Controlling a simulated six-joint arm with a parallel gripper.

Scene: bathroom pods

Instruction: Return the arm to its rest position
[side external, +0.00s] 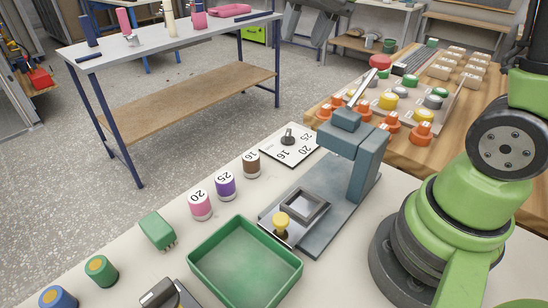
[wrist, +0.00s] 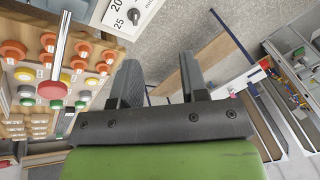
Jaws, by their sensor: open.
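My gripper (wrist: 160,75) shows in the wrist view with its two dark fingers spread apart and nothing between them. It is in the air, with the floor in the background between the fingers. In the side external view only my green arm shows at the right edge; the gripper itself is out of that picture.
A grey-blue press (side external: 350,150) stands on the pale table beside a green tray (side external: 197,276). Pink (side external: 200,205), purple (side external: 225,186) and brown (side external: 251,164) cylinders stand near a dial plate (side external: 284,150). A button panel (side external: 385,105) is behind. Another bench (side external: 185,45) stands apart across the floor.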

